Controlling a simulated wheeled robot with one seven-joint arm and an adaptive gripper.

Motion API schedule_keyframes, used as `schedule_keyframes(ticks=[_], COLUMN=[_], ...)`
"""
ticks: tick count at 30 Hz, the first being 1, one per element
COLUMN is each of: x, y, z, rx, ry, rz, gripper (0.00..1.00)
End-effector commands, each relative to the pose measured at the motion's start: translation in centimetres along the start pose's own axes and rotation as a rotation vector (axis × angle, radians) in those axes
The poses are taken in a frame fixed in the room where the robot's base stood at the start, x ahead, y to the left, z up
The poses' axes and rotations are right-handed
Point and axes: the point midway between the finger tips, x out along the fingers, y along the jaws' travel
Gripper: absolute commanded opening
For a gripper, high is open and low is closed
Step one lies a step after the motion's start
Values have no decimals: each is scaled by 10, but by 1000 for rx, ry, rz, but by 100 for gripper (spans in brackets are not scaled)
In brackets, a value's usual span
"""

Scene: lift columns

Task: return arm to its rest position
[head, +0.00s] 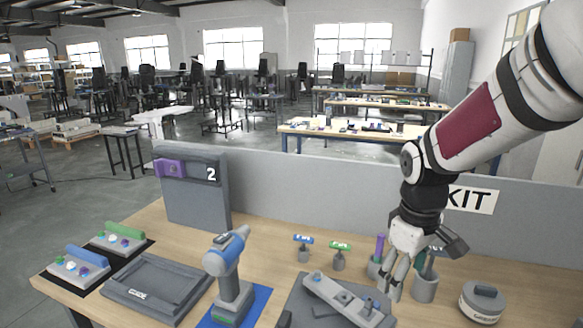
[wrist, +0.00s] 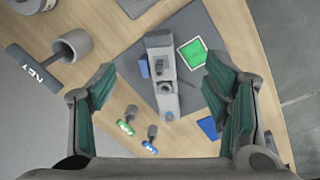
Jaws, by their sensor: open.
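My gripper (head: 403,275) hangs from my white arm at the right of the head view, fingers pointing down over the table. In the wrist view my gripper (wrist: 165,110) has its two green-padded fingers wide apart with nothing between them. Below it in the wrist view lies a grey column-like part (wrist: 162,75) on a dark grey mat (wrist: 205,35). The same grey part (head: 340,297) lies to the left of my gripper in the head view. In the head view the fingers overlap the grey cups, and I cannot tell the gap to them.
A grey cup (head: 425,288) stands close by my gripper, and a round lidded pot (head: 483,303) is to its right. Two small tagged pegs (head: 303,250), a blue-grey drill (head: 228,275), an empty grey tray (head: 155,288) and an upright panel marked 2 (head: 195,190) stand leftward. A low grey wall (head: 320,195) backs the table.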

Motion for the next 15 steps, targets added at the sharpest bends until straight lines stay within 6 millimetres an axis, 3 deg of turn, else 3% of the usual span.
schedule_keyframes(ticks=[1,6,15], x=[-18,-62,-112], y=[-7,-32,-80], z=[7,33,87], rx=[34,166,400], ry=[19,80,226], rz=[25,75,103], gripper=[70,70,70])
